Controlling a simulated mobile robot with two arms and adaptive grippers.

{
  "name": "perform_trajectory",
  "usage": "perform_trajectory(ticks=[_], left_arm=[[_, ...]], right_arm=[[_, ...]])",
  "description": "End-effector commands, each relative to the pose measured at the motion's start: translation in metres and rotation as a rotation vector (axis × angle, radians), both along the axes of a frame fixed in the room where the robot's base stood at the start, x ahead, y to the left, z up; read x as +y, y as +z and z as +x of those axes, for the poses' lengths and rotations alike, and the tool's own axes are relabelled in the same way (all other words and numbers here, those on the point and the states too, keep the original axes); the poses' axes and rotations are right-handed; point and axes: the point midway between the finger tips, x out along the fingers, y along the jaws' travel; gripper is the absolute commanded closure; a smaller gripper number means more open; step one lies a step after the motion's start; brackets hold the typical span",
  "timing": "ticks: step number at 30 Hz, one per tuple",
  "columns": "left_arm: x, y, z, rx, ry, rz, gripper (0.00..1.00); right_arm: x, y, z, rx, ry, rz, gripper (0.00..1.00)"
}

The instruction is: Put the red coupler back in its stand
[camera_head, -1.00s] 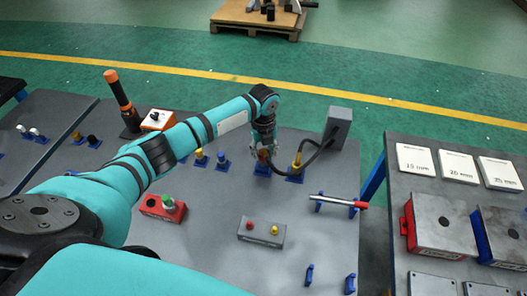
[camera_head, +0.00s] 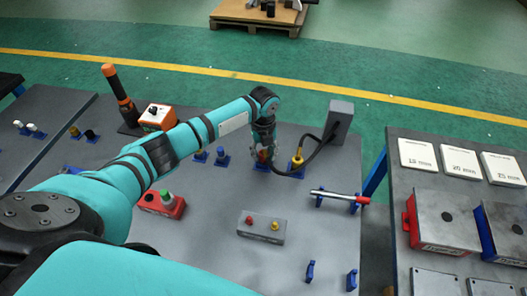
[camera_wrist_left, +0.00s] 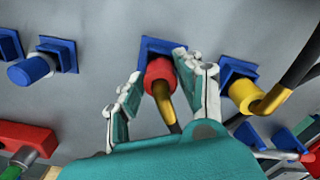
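The red coupler (camera_wrist_left: 159,73) sits upright at its blue stand (camera_wrist_left: 156,48) in the left wrist view, with a yellow elbow and dark cable leaving it. How deep it is seated cannot be told. My left gripper (camera_wrist_left: 158,66) has its fingers spread on either side of the coupler. A gap shows at the left finger; the right finger is close beside the coupler. In the head view my left gripper (camera_head: 264,148) is over the red coupler (camera_head: 263,157) and partly hides it, above the blue stand (camera_head: 260,168). My right gripper is out of view.
A yellow coupler (camera_head: 297,163) stands close to the right in its own blue stand. A dark cable (camera_head: 318,155) curves up to a grey box (camera_head: 340,120).

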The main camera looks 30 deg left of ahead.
Motion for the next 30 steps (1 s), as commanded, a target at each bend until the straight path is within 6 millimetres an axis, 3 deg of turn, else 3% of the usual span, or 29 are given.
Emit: perform_trajectory(ticks=[5, 18, 30], left_arm=[[0.000, 0.001, 0.000, -0.001, 0.000, 0.000, 0.41], [0.000, 0.003, 0.000, 0.000, 0.000, 0.000, 0.41], [0.000, 0.033, 0.000, -0.001, 0.001, 0.001, 0.41]], right_arm=[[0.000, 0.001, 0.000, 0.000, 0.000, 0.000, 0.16], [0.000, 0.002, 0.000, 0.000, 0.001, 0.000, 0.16], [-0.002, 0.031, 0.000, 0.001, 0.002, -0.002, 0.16]])
